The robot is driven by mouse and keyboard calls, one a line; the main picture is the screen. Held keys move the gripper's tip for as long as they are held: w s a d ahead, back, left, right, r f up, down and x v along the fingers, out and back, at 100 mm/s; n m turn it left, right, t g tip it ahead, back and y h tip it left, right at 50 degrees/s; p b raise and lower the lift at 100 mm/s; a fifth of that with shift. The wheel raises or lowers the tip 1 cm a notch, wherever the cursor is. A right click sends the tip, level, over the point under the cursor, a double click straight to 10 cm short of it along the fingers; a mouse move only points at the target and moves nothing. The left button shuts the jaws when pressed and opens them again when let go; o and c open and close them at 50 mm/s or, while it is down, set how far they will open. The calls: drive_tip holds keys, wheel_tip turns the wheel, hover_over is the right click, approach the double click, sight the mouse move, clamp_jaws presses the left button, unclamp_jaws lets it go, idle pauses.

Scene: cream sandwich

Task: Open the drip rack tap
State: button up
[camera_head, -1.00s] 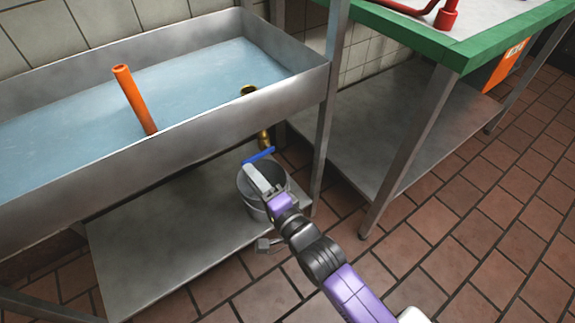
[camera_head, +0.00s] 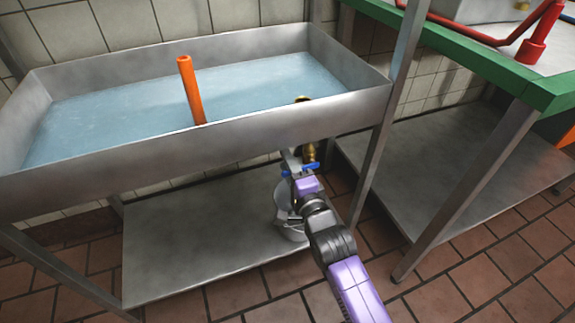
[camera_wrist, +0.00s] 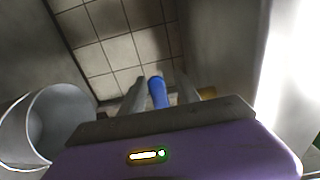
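The steel drip rack basin (camera_head: 105,153) holds bluish water. Under its right front stands a brass tap (camera_head: 309,154) with a blue handle (camera_head: 310,167). My gripper (camera_head: 290,158) is at this handle, below the basin rim, and partly hides it. In the wrist view the blue handle (camera_wrist: 157,92) lies between the two fingers of my gripper (camera_wrist: 160,95). Narrow gaps show on both sides of the handle, so the fingers look open around it. A bit of brass (camera_wrist: 207,93) shows beyond the right finger.
A metal bucket (camera_wrist: 62,125) stands close on the left in the wrist view, and under the tap in the head view (camera_head: 282,190). A lower shelf (camera_head: 190,240) and a rack leg are near. An orange pipe (camera_head: 190,90) stands in the basin.

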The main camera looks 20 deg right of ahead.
clamp_jaws()
idle(1.4)
